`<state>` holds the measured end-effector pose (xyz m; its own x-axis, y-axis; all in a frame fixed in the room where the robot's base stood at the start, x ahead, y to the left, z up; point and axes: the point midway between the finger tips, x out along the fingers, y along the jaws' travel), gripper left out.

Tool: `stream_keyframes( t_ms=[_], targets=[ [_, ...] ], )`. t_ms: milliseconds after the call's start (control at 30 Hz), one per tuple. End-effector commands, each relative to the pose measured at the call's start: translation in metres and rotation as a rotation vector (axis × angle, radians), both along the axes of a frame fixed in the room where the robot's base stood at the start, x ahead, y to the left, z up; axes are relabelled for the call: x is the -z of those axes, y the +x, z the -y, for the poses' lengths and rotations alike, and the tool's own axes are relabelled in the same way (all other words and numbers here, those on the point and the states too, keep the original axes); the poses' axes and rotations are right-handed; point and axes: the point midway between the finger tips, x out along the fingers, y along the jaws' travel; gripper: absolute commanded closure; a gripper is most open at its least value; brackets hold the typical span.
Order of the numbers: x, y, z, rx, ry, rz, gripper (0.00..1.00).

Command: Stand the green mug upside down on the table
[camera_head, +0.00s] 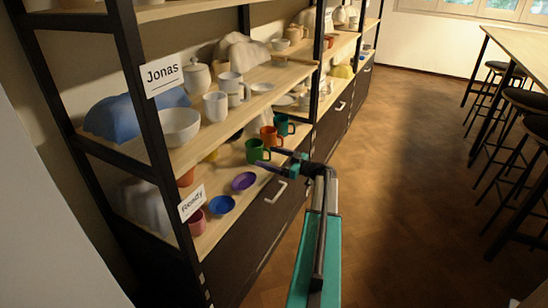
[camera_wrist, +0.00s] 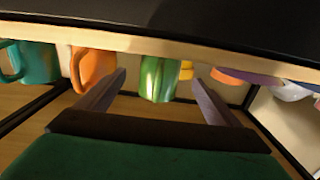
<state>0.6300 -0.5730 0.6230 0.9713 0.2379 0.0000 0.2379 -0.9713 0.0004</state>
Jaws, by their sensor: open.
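The green mug (camera_head: 254,152) stands upright on the lower lit board (camera_head: 225,228) of the shelf unit. My gripper (camera_head: 267,159) is at the front of that board, just before the mug. In the wrist view, where the scene appears upside down, the green mug (camera_wrist: 158,79) shows between and beyond the two open fingers (camera_wrist: 158,88). The fingers hold nothing. I cannot tell whether the fingertips reach alongside the mug. A long wooden table (camera_head: 520,45) stands at the far right, its visible top bare.
An orange mug (camera_head: 270,136) and a teal mug (camera_head: 283,125) stand close behind the green one. A purple bowl (camera_head: 243,181), a blue bowl (camera_head: 221,204) and a pink cup (camera_head: 197,222) are nearer. Black stools (camera_head: 525,99) line the table. Open wooden floor (camera_head: 400,180) lies between.

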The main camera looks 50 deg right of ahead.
Motion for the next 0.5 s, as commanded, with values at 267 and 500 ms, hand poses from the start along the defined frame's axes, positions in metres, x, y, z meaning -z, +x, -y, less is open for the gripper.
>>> stream_keyframes(
  t_ms=[267,500],
  targets=[
    [0.002,0.020,-0.005,-0.001,-0.001,0.001,0.14],
    [0.003,0.038,-0.010,-0.001,0.000,0.000,0.14]
  ],
)
